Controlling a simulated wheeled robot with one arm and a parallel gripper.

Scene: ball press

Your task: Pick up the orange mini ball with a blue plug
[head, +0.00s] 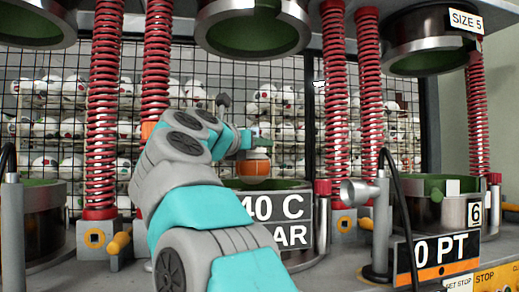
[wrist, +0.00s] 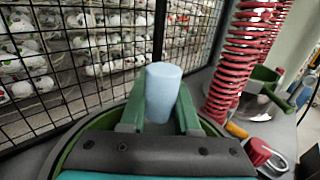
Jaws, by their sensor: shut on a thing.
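The orange mini ball (head: 253,168) with a pale band at its top shows in the head view, just above the rim of the middle lower mold (head: 290,184). My gripper (head: 257,142) is right above the ball. In the wrist view, the light blue plug (wrist: 164,84) stands upright between the two green fingers of my gripper (wrist: 160,108), which are shut on it. The ball is hidden below the plug in the wrist view. I cannot tell whether the ball touches the mold.
Red springs (head: 103,110) stand on both sides of the mold, and upper press rings (head: 252,25) hang overhead. A black wire mesh (wrist: 100,45) with shelves of white balls is behind. Another lower mold (head: 430,190) is at right, with a grey nozzle (head: 358,193) beside it.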

